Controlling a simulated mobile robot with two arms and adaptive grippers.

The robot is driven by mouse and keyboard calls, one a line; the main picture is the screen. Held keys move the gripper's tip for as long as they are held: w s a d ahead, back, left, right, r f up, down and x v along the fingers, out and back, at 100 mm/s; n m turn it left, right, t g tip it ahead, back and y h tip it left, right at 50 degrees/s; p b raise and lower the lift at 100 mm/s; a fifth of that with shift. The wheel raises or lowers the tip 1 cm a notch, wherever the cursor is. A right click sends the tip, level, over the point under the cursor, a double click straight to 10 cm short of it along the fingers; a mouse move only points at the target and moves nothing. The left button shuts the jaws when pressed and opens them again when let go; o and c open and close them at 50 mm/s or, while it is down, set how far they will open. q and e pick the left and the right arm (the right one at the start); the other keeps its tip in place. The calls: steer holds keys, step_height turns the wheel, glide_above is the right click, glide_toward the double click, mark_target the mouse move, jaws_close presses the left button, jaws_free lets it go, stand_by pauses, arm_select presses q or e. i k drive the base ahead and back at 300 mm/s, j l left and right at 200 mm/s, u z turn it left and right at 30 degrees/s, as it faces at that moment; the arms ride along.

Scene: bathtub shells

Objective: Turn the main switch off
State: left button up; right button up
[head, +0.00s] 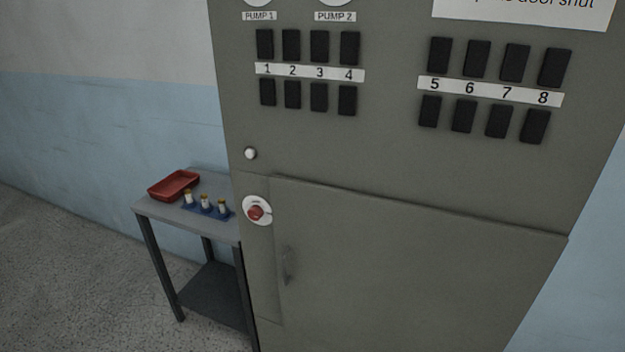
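A red knob (256,212) on a round white plate sits on the left side of the grey cabinet (400,150), just below a small white round lamp or button (250,153). It looks like the main switch, but the marking on its plate is too small to read, so I cannot tell its setting. The cabinet's lower door (420,260) with a handle (288,266) lies to the right of and below the knob; it looks shut. Neither of my grippers is in view.
Black switches or fuse holders in numbered rows (310,72) fill the upper panel. A small grey table (155,209) stands left of the cabinet, holding a red tray (174,185) and a blue holder (217,217) with three small white cylinders. Floor (70,270) is clear at left.

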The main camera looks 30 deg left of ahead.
mark_target(255, 213)
steer(key=j+u, duration=0.15)
steer(key=u, duration=1.2)
steer(key=i+j+z, duration=0.3)
steer(key=j, duration=0.25)
